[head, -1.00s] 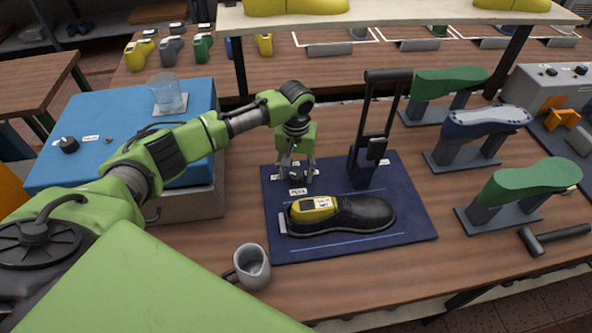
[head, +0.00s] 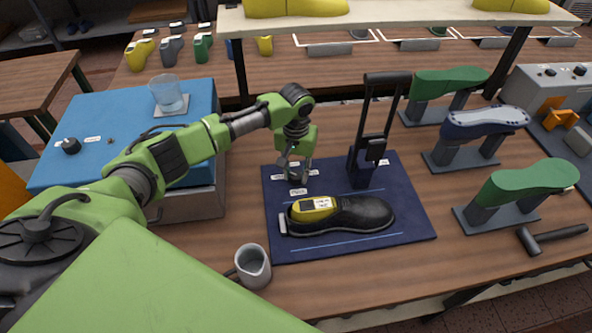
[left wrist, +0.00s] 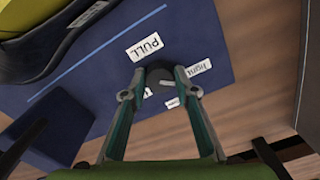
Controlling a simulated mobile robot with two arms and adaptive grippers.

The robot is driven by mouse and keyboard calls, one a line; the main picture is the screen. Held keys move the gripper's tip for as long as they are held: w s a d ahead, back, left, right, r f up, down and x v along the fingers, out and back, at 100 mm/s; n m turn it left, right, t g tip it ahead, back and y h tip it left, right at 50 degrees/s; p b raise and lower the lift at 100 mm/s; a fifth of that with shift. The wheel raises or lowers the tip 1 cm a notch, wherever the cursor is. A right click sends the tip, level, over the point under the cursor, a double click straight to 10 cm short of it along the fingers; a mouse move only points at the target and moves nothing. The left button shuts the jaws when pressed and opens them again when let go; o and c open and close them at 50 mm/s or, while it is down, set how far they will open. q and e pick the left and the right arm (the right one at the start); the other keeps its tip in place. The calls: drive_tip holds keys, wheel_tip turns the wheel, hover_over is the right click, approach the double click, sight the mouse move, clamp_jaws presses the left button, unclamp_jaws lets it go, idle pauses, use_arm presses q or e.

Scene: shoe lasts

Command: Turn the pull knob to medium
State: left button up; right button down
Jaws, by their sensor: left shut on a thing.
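The pull knob is a small dark round knob on the blue mat (head: 412,222), behind the shoe. In the left wrist view the knob (left wrist: 158,79) sits between my fingertips. My left gripper (head: 295,172) points down and is shut on it; the gripper also shows in the left wrist view (left wrist: 160,74). A white PULL label (left wrist: 145,46) lies beside the knob. A "light" label (left wrist: 198,69) is on the other side, partly covered by a finger. Another label is mostly hidden by the other finger. The knob's exact setting is unclear. My right gripper is out of view.
A black shoe with a yellow last (head: 352,214) lies on the mat. A dark upright stand (head: 364,165) is right of the gripper. A grey mug (head: 254,269) stands in front. Green and navy lasts (head: 485,122) on stands and a hammer (head: 551,238) fill the right.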

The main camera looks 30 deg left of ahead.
use_arm(q)
drive_tip(key=m+p, duration=0.1)
drive_tip(key=m, duration=0.1)
drive_tip(key=shift+r+m+p, duration=0.2)
drive_tip(key=shift+m+p, duration=0.1)
drive_tip(key=shift+p, duration=0.1)
drive_tip(key=m+p, duration=0.1)
drive_tip(key=m, duration=0.1)
drive_tip(key=shift+m, duration=0.3)
drive_tip(key=m+p, duration=0.1)
drive_tip(key=m, duration=0.2)
drive_tip(key=shift+w+a+f+m, duration=0.1)
drive_tip(key=shift+m, duration=0.9)
drive_tip(key=o, duration=1.1)
